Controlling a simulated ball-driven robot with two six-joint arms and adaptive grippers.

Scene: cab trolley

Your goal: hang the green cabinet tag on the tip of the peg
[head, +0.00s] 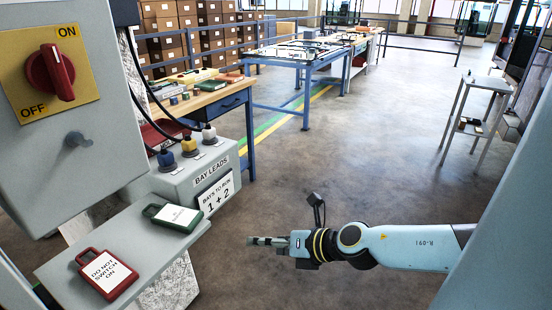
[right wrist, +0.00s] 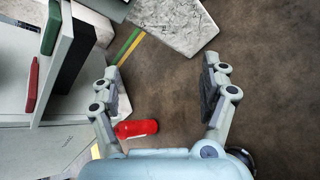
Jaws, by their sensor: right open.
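The green cabinet tag (head: 172,217), with a white label, lies flat on the grey shelf (head: 150,240) below the cabinet in the head view; its edge shows at the upper left of the right wrist view (right wrist: 51,27). The short grey peg (head: 78,140) sticks out of the cabinet front below the red switch, with nothing on it. My right gripper (head: 262,241) is to the right of the shelf, apart from the tag. In the right wrist view my right gripper (right wrist: 157,82) is open, with only floor between its fingers. My left gripper is not in view.
A red "DO NOT SWITCH ON" tag (head: 106,272) lies on the same shelf, nearer the front. The red rotary switch (head: 50,72) is above the peg. The grey bay leads box (head: 200,170) stands behind the shelf.

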